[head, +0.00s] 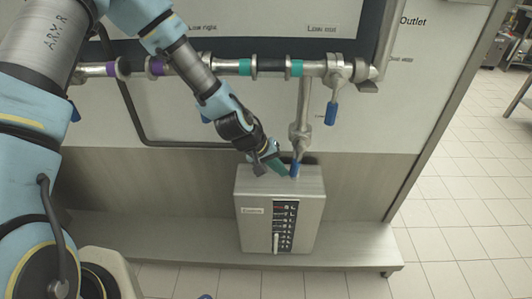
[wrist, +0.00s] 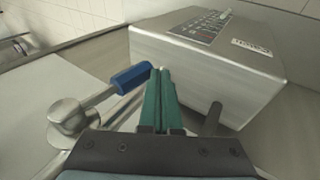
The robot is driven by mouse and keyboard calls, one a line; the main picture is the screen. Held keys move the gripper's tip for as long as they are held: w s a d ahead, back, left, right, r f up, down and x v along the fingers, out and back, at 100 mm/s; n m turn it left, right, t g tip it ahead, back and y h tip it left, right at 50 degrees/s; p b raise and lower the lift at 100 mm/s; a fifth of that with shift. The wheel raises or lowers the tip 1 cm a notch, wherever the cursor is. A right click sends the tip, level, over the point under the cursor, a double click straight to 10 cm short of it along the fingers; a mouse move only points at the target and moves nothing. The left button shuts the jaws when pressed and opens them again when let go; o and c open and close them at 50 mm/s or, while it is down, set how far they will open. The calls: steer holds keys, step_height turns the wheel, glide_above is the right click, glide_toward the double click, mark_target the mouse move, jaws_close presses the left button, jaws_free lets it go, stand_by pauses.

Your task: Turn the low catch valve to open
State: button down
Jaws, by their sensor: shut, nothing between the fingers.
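The valve I take for the low catch valve has a blue handle (head: 294,167) at the bottom of a vertical steel pipe in the head view. In the wrist view its blue grip (wrist: 131,76) sits on a steel lever running to a round steel valve body (wrist: 68,118). My gripper (head: 279,166) is shut and empty, its green fingers (wrist: 159,92) pressed together. The fingertips are just right of the blue grip in the wrist view. I cannot tell whether they touch it.
Another blue-handled valve (head: 331,113) hangs higher on the right. Horizontal steel pipework with coloured bands (head: 245,67) crosses the panel above.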

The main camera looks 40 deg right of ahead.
steer(key=shift+s+d+f, duration=0.3)
steer(key=shift+d, duration=0.05)
stand_by(0.4)
